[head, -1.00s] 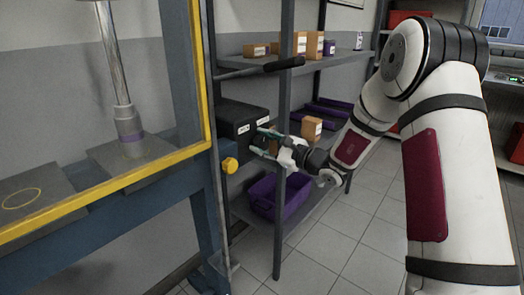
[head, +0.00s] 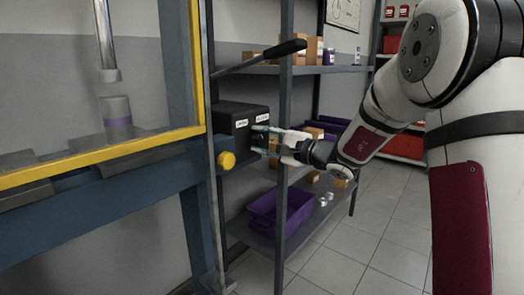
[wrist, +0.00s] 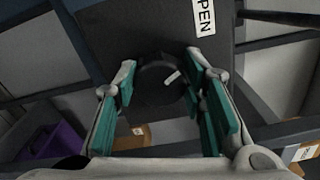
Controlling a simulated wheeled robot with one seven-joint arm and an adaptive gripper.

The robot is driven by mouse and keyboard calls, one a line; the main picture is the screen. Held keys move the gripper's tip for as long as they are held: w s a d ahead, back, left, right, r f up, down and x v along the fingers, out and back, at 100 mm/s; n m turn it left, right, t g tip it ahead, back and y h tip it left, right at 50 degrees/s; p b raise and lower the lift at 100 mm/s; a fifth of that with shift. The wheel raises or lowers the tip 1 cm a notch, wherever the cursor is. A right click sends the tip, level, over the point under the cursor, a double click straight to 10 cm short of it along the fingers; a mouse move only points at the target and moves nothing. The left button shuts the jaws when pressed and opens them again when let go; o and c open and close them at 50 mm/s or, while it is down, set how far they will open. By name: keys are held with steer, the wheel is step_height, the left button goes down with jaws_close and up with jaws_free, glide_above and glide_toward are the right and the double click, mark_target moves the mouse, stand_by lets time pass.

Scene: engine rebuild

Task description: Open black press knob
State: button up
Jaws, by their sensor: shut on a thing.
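The black press knob (wrist: 154,84) shows in the wrist view, round with a white mark, on the face of a black box. Part of a white label reading "PEN" (wrist: 204,16) is above it. My gripper (wrist: 160,82) has its teal-padded fingers on both sides of the knob and is shut on it. In the head view my gripper (head: 263,141) reaches from the right to the box (head: 232,118), which hangs beside the press frame. The knob cannot be made out there. The press rod (head: 107,50) stands above a grey cylinder with a purple band (head: 117,113), with a gap between.
A yellow-edged guard (head: 120,151) and a yellow knob (head: 227,160) are on the blue press frame at left. A black-handled lever (head: 277,51) extends above the box. Shelves with cardboard boxes and a purple bin (head: 262,208) stand behind my arm.

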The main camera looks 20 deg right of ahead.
steer(key=shift+f+n+b, duration=0.1)
steer(key=shift+n+b, duration=0.2)
steer(key=shift+b, duration=0.05)
stand_by(0.3)
steer(key=o, duration=1.2)
steer(key=v, duration=1.2)
